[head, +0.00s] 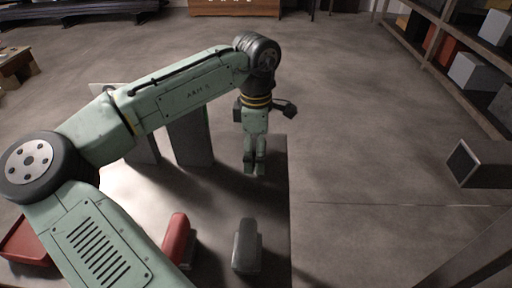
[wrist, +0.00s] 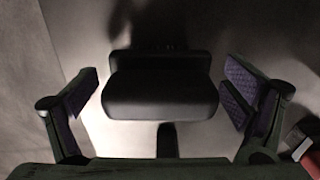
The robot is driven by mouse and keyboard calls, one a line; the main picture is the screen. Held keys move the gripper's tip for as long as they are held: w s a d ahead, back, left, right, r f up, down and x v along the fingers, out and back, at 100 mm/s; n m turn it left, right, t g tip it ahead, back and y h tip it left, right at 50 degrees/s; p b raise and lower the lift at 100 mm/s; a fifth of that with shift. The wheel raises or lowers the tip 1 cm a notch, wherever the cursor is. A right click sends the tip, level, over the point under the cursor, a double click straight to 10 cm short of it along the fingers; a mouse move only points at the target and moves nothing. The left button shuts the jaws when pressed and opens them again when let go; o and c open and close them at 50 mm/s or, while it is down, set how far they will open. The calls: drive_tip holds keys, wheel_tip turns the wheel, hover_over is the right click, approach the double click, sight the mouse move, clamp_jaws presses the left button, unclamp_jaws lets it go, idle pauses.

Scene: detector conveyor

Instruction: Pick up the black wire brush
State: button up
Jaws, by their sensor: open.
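The black wire brush appears to be the dark grey upright object (head: 246,246) at the front right of the pale table in the head view. In the wrist view a dark block (wrist: 160,94) with a narrow stem below it lies between the two fingers. It looks like the same brush. My gripper (head: 254,172) points down over the table near its right edge, farther back than the brush in the head view. In the wrist view my gripper (wrist: 160,100) has its fingers wide apart, with visible gaps on both sides of the block. The fingers hold nothing.
A red object (head: 176,240) stands left of the brush on the table (head: 215,215). A grey box-like unit (head: 190,140) stands behind, left of my gripper. A red tray (head: 28,243) is at lower left. Shelves (head: 440,45) stand at right.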

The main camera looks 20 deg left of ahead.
drive_tip(key=shift+f, duration=0.25)
drive_tip(key=shift+c, duration=0.5)
drive_tip(key=c, duration=1.4)
drive_tip(key=shift+o, duration=0.2)
drive_tip(key=shift+r, duration=0.15)
